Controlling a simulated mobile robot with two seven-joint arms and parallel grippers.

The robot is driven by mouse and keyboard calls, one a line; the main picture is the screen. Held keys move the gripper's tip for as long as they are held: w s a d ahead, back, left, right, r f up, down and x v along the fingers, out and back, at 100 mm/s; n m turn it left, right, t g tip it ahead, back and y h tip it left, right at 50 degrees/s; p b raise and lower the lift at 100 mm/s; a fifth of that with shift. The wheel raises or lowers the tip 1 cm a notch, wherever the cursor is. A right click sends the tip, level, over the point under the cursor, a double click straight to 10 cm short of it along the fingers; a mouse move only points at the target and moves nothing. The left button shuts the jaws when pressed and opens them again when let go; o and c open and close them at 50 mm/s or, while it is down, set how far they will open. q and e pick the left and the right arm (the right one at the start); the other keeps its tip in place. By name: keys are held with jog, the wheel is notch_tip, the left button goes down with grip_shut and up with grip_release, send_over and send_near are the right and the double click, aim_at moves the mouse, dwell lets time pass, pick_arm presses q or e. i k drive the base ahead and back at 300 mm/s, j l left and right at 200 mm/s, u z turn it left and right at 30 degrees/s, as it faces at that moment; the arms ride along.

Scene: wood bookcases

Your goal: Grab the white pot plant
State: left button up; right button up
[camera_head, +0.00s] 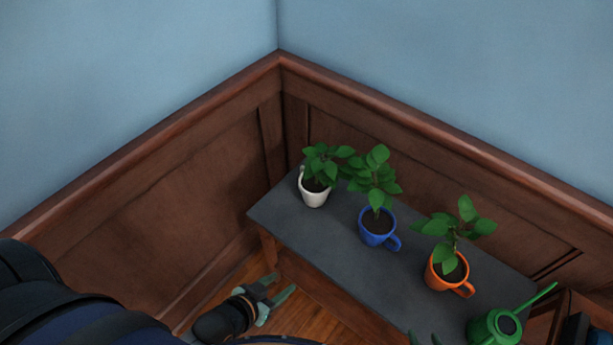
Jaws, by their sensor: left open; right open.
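The white pot plant (314,195) stands upright at the far left end of a dark grey table, its green leaves spreading above the pot and to the right. My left gripper (283,283) is open and empty. It is in front of the table's left end, nearer to me than the white pot and well apart from it. My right gripper (425,338) shows only its fingertips at the bottom edge, by the front of the table. It is open, with nothing seen between the fingertips.
On the table (300,228), a blue mug plant (377,236) and an orange mug plant (443,275) stand to the right of the white pot. A green watering can (490,328) is at the near right end. Wood-panelled walls (170,210) meet in a corner behind.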

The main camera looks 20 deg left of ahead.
aim_at(313, 172)
jog(key=i+j, duration=0.15)
jog(key=j, duration=0.25)
jog(key=i+j, duration=0.15)
jog(key=j, duration=0.2)
jog(key=i+j, duration=0.1)
jog(key=j, duration=0.3)
jog(key=i+j, duration=0.15)
jog(key=j, duration=0.25)
